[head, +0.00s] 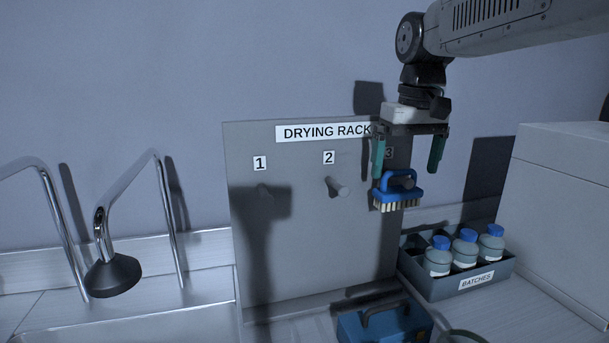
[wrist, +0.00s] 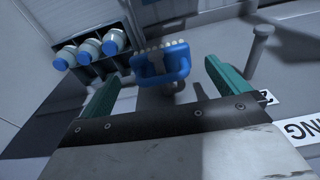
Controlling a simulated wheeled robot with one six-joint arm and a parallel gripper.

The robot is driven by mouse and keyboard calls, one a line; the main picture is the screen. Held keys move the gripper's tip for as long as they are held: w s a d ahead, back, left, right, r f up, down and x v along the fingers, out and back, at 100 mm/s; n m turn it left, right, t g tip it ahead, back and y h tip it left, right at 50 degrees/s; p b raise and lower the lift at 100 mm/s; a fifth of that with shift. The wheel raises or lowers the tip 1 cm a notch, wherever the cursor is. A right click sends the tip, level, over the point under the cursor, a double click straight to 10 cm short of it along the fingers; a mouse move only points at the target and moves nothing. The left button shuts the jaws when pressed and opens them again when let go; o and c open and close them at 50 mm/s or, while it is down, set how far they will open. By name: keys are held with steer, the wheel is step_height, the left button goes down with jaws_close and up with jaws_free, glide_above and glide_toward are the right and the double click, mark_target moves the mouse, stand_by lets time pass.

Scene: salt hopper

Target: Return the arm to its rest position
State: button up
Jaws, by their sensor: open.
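My gripper (head: 408,158) is open, its two green fingers apart, in front of the right side of the drying rack (head: 290,240). A blue brush (head: 399,191) with pale bristles hangs at the rack's position 3, bristles down, just below the fingertips. In the wrist view the brush (wrist: 161,65) shows beyond and between the open fingers (wrist: 158,80), and nothing is held. Peg 3 is mostly hidden by the brush. My arm reaches in from the upper right.
Pegs 1 (head: 264,191) and 2 (head: 337,187) are bare. A batches box (head: 456,284) with several blue-capped bottles stands right of the rack. A blue case (head: 385,322) sits in front. A faucet (head: 112,270) and sink are at left. A white cabinet (head: 565,210) stands at right.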

steer(key=shift+m, duration=0.9)
steer(key=s+d+f, duration=0.1)
steer(key=s+f, duration=0.4)
steer(key=s, duration=0.3)
steer(key=s+d+f, duration=0.1)
steer(key=s+f, duration=0.4)
steer(key=s, duration=0.4)
steer(key=s+d+f, duration=0.1)
steer(key=s+f, duration=0.4)
steer(key=s, duration=0.4)
steer(key=shift+f, duration=0.1)
steer(key=shift+s, duration=0.4)
steer(key=shift+r, duration=0.2)
stand_by(2.1)
